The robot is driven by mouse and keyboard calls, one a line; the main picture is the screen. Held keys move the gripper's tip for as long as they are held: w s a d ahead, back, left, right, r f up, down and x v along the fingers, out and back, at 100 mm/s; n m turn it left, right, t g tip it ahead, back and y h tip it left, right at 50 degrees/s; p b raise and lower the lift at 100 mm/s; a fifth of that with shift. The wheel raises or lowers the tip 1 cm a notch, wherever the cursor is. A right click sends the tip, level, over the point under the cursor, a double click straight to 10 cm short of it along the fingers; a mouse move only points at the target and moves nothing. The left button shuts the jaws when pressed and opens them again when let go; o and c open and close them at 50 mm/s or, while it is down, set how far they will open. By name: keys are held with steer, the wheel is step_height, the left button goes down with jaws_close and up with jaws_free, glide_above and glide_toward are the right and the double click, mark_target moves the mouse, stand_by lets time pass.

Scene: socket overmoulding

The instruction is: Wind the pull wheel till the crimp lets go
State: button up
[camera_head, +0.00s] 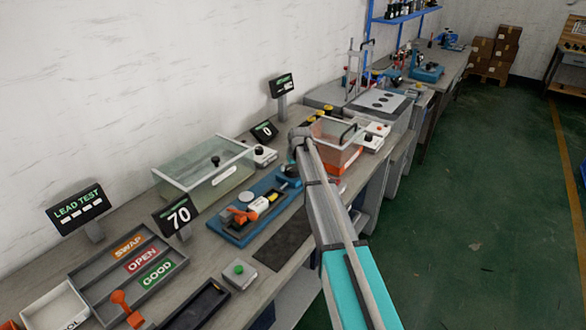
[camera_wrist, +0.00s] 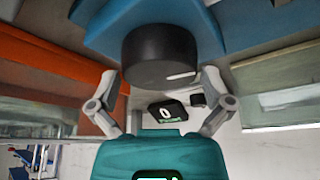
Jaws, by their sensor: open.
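The pull tester (camera_head: 232,226) is a long blue base on the bench, with an orange-handled clamp (camera_head: 244,214) and a white-and-yellow part in its middle. Its right end is partly behind my arm. In the wrist view a dark round wheel (camera_wrist: 160,56) with a white mark stands out from a blue body (camera_wrist: 215,30). My gripper (camera_wrist: 160,98) is open, with one finger on each side of the wheel; I cannot tell whether they touch it. The fingers are not clear in the head view. A display (camera_head: 178,215) in front of the tester reads 70.
A glass-walled tank (camera_head: 205,175) stands behind the tester. An orange-based clear box (camera_head: 338,150) is close to the right of my arm. A tray with SWAP, OPEN and GOOD labels (camera_head: 140,262) and a green-button box (camera_head: 239,273) are at front left. Another display (camera_head: 264,131) reads 0.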

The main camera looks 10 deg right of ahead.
steer(key=c, duration=0.8)
steer(key=shift+m, duration=0.3)
steer(key=shift+m+h, duration=1.1)
steer(key=shift+m, duration=1.5)
steer(key=o, duration=0.8)
steer(key=shift+n, duration=0.5)
